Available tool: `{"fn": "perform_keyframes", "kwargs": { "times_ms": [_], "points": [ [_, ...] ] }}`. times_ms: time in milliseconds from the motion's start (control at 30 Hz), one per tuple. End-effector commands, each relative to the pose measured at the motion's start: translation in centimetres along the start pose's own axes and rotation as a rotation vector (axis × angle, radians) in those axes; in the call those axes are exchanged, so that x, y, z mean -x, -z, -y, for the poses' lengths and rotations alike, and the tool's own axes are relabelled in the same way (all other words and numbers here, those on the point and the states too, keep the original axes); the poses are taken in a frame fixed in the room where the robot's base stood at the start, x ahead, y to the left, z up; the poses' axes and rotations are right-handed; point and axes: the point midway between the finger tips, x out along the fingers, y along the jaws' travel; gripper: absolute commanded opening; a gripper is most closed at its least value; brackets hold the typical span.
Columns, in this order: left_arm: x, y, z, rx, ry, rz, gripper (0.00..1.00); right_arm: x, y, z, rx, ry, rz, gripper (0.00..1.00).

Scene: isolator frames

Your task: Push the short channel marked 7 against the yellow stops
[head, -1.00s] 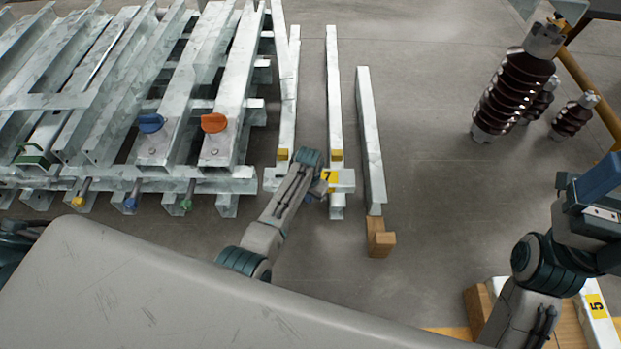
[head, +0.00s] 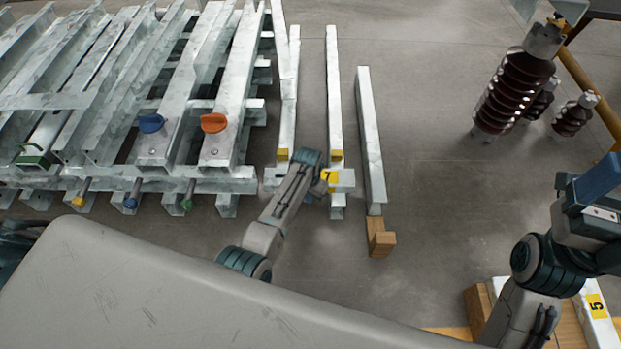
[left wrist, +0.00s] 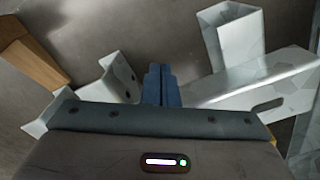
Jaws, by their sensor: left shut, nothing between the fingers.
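The short channel marked 7 (head: 345,178) is a grey galvanised piece with a yellow label, lying crosswise over the near ends of two long rails. One yellow stop (head: 282,154) sits on the left rail and another yellow stop (head: 336,155) on the middle rail, just beyond the channel; I cannot tell whether it touches them. My left gripper (head: 318,190) is at the channel beside the label, its wrist hiding part of it. In the left wrist view its blue fingers (left wrist: 161,85) are shut and empty, close to a slotted grey channel (left wrist: 250,92).
A third rail (head: 371,140) rests on a wooden block (head: 381,240) to the right. A stack of steel channels (head: 150,100) with coloured knobs fills the left. Brown insulators (head: 515,90) stand at far right. My right arm is above a piece marked 5 (head: 597,308). Floor between is clear.

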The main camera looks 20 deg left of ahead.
Motion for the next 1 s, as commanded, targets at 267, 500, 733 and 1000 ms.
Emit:
{"fn": "perform_keyframes", "kwargs": {
  "times_ms": [267,500,733,1000],
  "points": [
    [0.0,0.8,0.4,0.0,0.0,-0.001,0.0,0.3,0.0,0.0,0.0,-0.001,0.0,0.98],
    [0.0,1.5,0.8,0.0,0.0,-0.001,0.0,0.5,0.0,0.0,0.0,-0.001,-0.001,0.98],
    [0.0,2.2,1.2,0.0,0.001,-0.001,0.0,0.8,0.0,0.0,0.0,-0.001,-0.002,0.98],
    [0.0,3.1,1.8,0.0,0.002,-0.003,0.0,1.2,0.0,0.0,0.0,-0.002,-0.002,0.98]
  ]
}}
